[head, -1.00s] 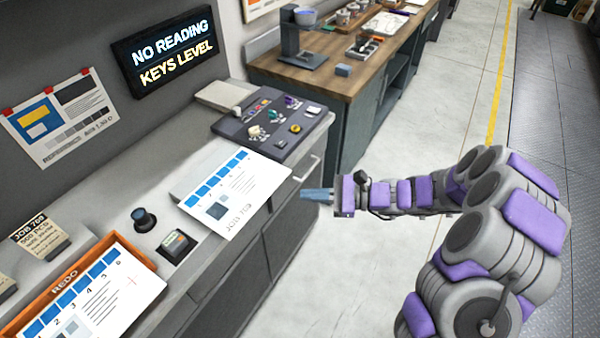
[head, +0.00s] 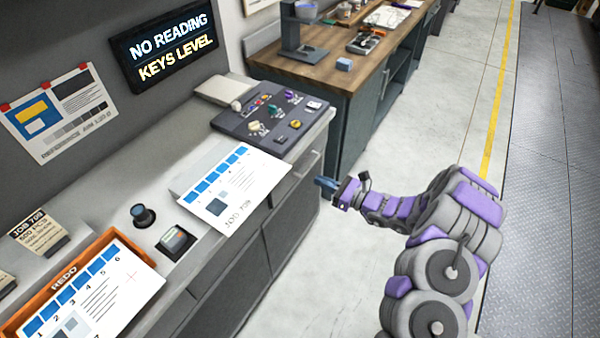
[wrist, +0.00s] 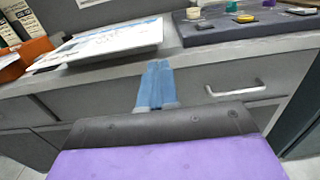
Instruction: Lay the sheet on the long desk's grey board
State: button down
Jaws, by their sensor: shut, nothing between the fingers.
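The sheet (head: 240,175), white with a row of blue squares and "JOB 709" print, lies on the long desk's grey board (head: 187,176), with its front corner reaching past the desk's front edge. It also shows at the top left of the wrist view (wrist: 110,42). The long desk (head: 130,185) runs along the left wall. My gripper (head: 325,186) is shut and empty, in the air in front of the desk's drawers, to the right of the sheet and apart from it. Its blue fingers are together in the wrist view (wrist: 157,80).
A dark key console (head: 270,125) stands behind the sheet. An orange REDO tray (head: 105,240) holds another printed sheet (head: 85,295) at the front left. A dark knob (head: 143,215) and a small meter (head: 176,242) stand between. A wooden bench (head: 330,65) stands beyond. The floor at right is clear.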

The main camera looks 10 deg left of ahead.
jog(key=b, duration=0.2)
send_near(282, 162)
jog(key=x, duration=0.3)
jog(key=shift+a+f, duration=0.1)
jog(key=x, duration=0.7)
jog(key=shift+f, duration=0.1)
dwell(0.3)
